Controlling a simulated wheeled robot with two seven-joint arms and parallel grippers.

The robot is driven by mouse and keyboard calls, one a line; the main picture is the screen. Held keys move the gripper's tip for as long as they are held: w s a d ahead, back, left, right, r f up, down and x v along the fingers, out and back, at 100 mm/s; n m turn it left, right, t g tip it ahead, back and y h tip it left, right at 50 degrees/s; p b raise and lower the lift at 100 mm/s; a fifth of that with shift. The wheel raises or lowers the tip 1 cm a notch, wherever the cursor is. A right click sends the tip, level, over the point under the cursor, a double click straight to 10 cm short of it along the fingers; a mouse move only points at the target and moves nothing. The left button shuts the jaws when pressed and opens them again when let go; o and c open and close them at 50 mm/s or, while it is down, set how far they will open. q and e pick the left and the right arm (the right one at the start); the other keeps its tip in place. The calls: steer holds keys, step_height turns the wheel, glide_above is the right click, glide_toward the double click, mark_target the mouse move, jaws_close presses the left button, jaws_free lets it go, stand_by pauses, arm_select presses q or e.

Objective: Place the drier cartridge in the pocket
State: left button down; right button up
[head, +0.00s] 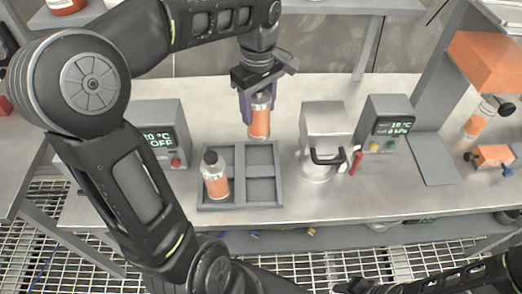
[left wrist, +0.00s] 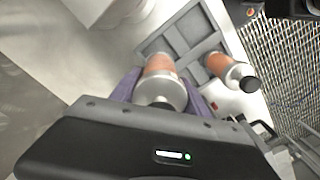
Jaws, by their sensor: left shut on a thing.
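My left gripper (head: 260,104) has purple fingers and is shut on an orange cartridge (head: 260,124) with a pale top. The held cartridge is upright behind the back right part of a grey divided tray (head: 240,204); whether its lower end touches the bench is unclear. In the left wrist view, the held cartridge (left wrist: 160,70) is between the fingers, with the tray (left wrist: 172,42) beyond it. A second orange cartridge (head: 216,180) with a black cap stands in the tray's front left pocket. The right-hand pockets look empty. My right arm is at the lower right; its gripper is unclear.
A grey display box (head: 160,115) stands left of the tray. A steel pot (head: 322,125) with a black handle and another display box (head: 388,106) stand to the right. Further right are an orange bottle (head: 476,124) and an orange block (head: 492,154). The bench front is clear.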

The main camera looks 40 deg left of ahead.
mark_target(259, 126)
arm_select(q)
steer(key=shift+d+r, duration=0.1)
steer(key=shift+n, duration=0.3)
steer(key=shift+f+n+b, duration=0.25)
steer(key=shift+n+b, duration=0.75)
steer(key=shift+b, duration=0.1)
steer(key=shift+n, duration=0.4)
steer(key=shift+r, duration=0.25)
steer(key=shift+f, duration=3.2)
